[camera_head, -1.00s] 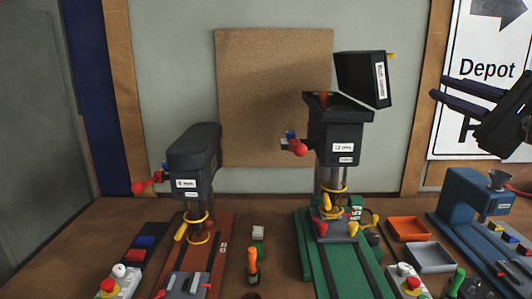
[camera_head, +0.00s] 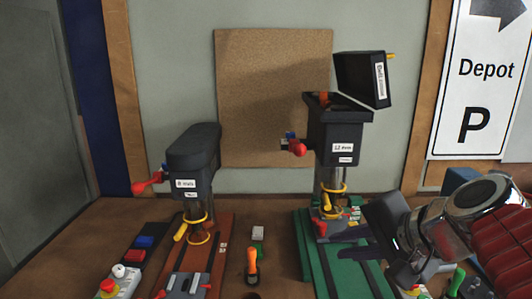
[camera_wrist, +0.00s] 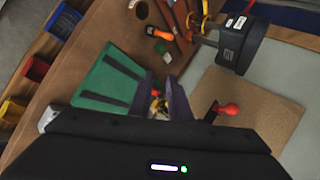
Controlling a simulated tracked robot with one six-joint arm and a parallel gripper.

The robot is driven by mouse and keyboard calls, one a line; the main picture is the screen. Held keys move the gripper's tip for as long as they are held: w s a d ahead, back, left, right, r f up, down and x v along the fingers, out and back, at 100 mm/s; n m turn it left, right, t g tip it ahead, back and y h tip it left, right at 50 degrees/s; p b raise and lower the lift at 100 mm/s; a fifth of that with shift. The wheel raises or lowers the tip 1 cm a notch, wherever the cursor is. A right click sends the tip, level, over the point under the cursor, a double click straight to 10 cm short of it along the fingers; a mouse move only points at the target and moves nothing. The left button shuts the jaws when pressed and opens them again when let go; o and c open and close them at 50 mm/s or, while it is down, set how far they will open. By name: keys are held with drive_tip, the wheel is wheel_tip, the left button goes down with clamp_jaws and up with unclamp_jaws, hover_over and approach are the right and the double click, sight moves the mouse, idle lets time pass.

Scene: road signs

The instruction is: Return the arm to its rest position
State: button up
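My gripper (camera_head: 362,251) is at the lower right of the head view, low in front of the green-based machine (camera_head: 335,135). In the wrist view its two dark fingers (camera_wrist: 160,85) stand apart, with nothing clearly held between them. Small yellow parts and part of the green base (camera_wrist: 108,78) show beyond and beside the fingers. My arm reaches in from the right edge, bent, and covers most of the blue machine (camera_head: 458,178) and the trays near it.
A dark machine on a brown base (camera_head: 195,160) stands to the left. The open black lid (camera_head: 362,80) rises above the green-based machine. A Depot sign (camera_head: 485,80) hangs at the right.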

drive_tip(key=s+d+f+n+g+h, duration=0.1)
drive_tip(key=s+f+n+g+h, duration=0.2)
drive_tip(key=s+f+n, duration=0.7)
wheel_tip(320, 180, down, 4)
drive_tip(key=shift+s+h, duration=0.65)
drive_tip(key=shift+h, duration=0.45)
drive_tip(key=shift+a+n, duration=0.15)
drive_tip(key=shift+n, duration=0.15)
